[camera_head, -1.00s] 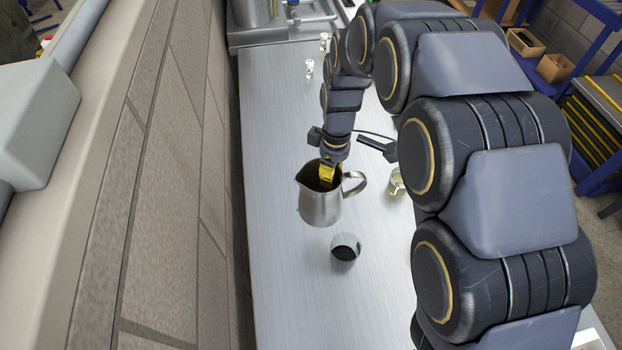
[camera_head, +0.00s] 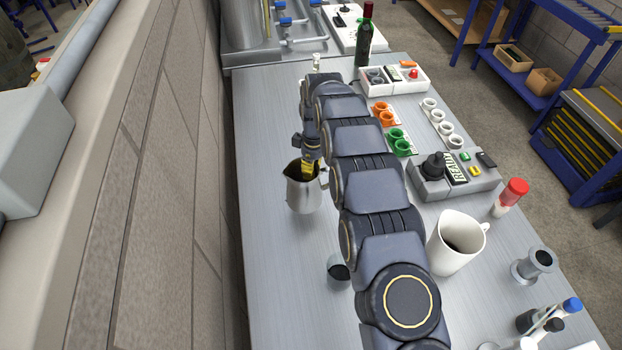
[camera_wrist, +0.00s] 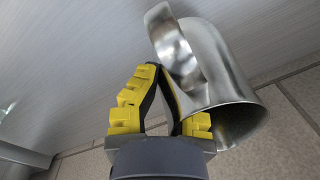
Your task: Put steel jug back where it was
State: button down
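The steel jug (camera_head: 301,192) is upright over the left part of the metal counter (camera_head: 275,250), by the wall side. Its handle is to the right, partly hidden by my arm. My gripper (camera_head: 309,168), with yellow fingers, points down at the jug's mouth. In the wrist view the jug (camera_wrist: 225,75) lies against my gripper (camera_wrist: 160,75), whose fingers close together at its rim beside the handle (camera_wrist: 172,45). I cannot tell whether the jug's base touches the counter.
A small cup with dark contents (camera_head: 339,269) stands in front of the jug, partly behind my arm. A white mug (camera_head: 452,246), a control box (camera_head: 428,186), coloured rings (camera_head: 398,140) and a green bottle (camera_head: 365,40) are to the right. The wall (camera_head: 170,150) borders the left.

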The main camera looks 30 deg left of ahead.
jog(key=shift+w+a+f, duration=0.3)
jog(key=shift+f, duration=1.8)
jog(key=shift+f, duration=0.1)
jog(key=c, duration=1.2)
grip_release()
jog(key=shift+o, duration=0.2)
notch_tip(320, 180, up, 12)
jog(key=shift+w, duration=0.4)
